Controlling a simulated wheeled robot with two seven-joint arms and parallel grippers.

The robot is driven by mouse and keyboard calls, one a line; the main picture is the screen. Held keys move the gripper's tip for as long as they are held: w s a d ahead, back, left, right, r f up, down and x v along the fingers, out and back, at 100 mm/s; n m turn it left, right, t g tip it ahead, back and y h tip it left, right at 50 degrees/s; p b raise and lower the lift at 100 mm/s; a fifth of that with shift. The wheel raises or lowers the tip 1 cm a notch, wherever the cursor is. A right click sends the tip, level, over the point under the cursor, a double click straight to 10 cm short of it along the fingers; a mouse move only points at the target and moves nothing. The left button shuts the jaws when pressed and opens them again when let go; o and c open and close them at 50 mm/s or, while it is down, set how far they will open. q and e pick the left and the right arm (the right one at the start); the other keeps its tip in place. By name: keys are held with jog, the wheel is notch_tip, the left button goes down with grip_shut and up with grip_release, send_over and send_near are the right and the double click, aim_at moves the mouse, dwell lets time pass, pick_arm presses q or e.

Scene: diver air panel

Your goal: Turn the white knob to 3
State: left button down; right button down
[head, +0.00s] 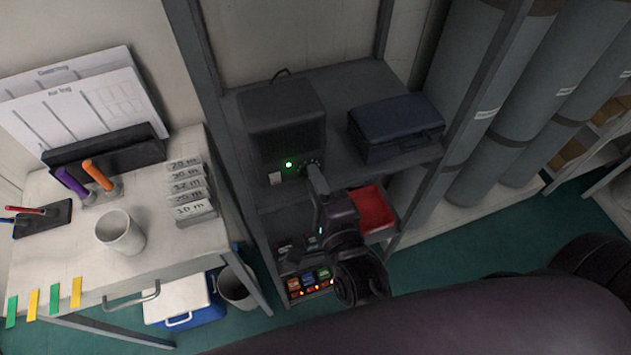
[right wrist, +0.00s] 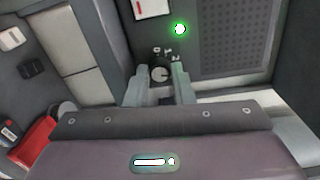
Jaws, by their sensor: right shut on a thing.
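The knob (right wrist: 159,74) is a small round control on the front of a dark box (head: 283,118) on the shelf, beside a lit green lamp (head: 289,165). In the right wrist view it looks dark with a pale mark; I cannot make out where it points. Small white figures, seemingly 0, 1 and 2, sit around its upper edge; a 3 is not legible, perhaps hidden by a finger. My right gripper (right wrist: 158,85) has a finger on each side of the knob and is shut on it. In the head view my right gripper (head: 314,166) covers the knob. My left gripper is out of view.
A blue case (head: 396,128) stands right of the box. A red tray (head: 372,209) and lit switches (head: 310,280) are on lower shelves. Grey cylinders (head: 480,110) stand at right.

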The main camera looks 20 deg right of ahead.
dwell(0.3)
jog(key=c, duration=1.3)
grip_release()
jog(key=shift+o, duration=0.2)
jog(key=shift+f, duration=0.1)
